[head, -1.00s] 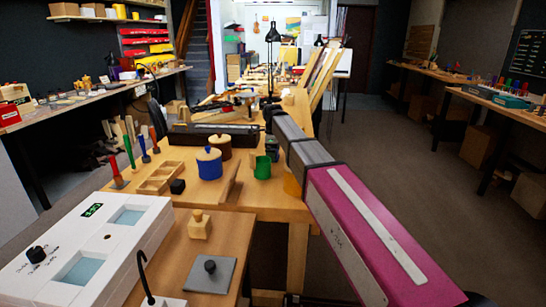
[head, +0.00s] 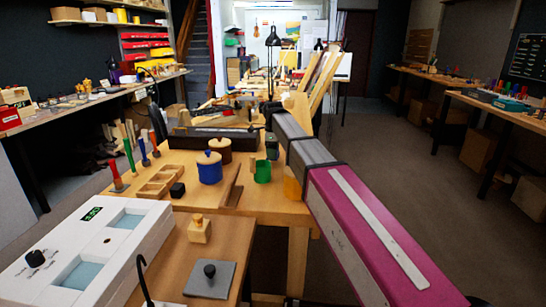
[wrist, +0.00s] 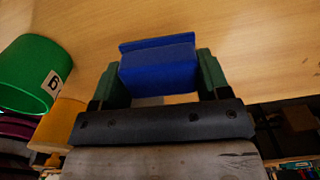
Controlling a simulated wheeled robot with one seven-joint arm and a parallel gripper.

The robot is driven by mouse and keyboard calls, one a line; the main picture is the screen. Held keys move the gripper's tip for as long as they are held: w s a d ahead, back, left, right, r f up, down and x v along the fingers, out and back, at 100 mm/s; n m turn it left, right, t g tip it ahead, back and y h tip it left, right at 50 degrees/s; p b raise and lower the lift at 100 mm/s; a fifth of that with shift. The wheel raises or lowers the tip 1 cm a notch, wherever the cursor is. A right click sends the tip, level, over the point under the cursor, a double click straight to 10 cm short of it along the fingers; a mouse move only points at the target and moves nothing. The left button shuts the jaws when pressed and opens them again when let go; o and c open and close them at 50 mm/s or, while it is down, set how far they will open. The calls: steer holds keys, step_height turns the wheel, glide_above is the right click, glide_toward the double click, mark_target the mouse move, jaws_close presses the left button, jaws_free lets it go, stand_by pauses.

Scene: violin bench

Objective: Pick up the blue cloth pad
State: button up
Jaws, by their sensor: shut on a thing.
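The blue cloth pad (wrist: 158,64) shows in the wrist view as a blue block between the two green fingers of my gripper (wrist: 158,72). The fingers are shut on its left and right sides. Pale wood shows beyond it; I cannot tell how far the pad is above the bench. In the head view my arm reaches forward along the right side of the bench, and I cannot make out the pad there.
A green cup (head: 262,171) stands near the bench's right edge, also at left in the wrist view (wrist: 34,75). A blue lidded pot (head: 209,170), a wooden tray (head: 160,182) and upright coloured-handled tools are left of it. A white device (head: 85,250) lies at front left.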

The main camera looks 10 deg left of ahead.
steer(key=shift+r, duration=0.95)
steer(key=s+a+r, duration=0.6)
steer(key=s+a, duration=0.1)
steer(key=s, duration=0.2)
steer(key=shift+a+r, duration=0.15)
steer(key=shift+r, duration=0.15)
steer(key=shift+o, duration=0.4)
steer(key=shift+s+r, duration=0.1)
